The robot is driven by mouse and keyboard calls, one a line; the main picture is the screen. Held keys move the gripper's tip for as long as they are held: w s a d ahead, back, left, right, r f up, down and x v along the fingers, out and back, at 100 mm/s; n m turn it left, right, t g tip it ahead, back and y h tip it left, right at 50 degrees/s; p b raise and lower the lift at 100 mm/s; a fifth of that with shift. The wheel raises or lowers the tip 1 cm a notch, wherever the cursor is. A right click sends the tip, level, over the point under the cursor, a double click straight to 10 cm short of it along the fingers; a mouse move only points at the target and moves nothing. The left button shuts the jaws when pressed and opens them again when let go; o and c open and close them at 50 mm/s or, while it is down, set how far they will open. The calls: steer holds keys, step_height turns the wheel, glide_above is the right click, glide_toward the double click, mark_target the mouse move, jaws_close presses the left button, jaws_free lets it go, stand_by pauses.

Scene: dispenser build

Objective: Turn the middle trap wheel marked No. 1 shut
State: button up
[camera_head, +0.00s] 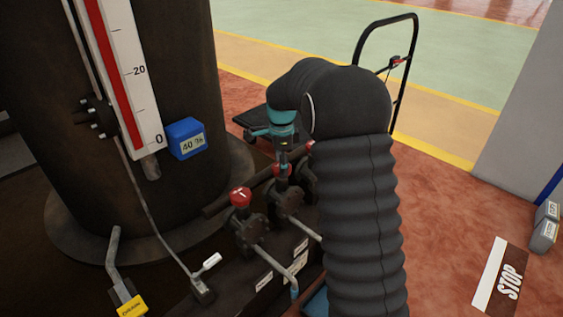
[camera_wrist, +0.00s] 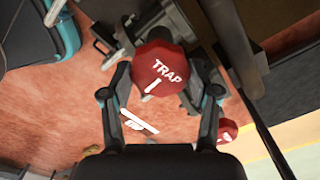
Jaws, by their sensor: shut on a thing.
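The trap wheel (camera_wrist: 160,70) is a red knob with white "TRAP" and a "1"-like stroke on its face. In the wrist view it sits between the two fingers of my gripper (camera_wrist: 161,78), which is shut on it from both sides. In the head view the middle red wheel (camera_head: 282,171) sits on its valve just under my gripper (camera_head: 283,158), partly hidden. How far the wheel is turned cannot be told.
A second red wheel (camera_head: 239,197) stands close at the near left, and another (camera_head: 309,148) is mostly hidden behind my arm. A dark tank with a white gauge (camera_head: 128,70) and a blue box (camera_head: 187,138) stands left. A black-handled cart (camera_head: 402,70) stands behind.

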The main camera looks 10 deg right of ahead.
steer(key=shift+m, duration=0.8)
steer(key=o, duration=1.2)
steer(key=shift+c, duration=0.2)
step_height(320, 180, up, 12)
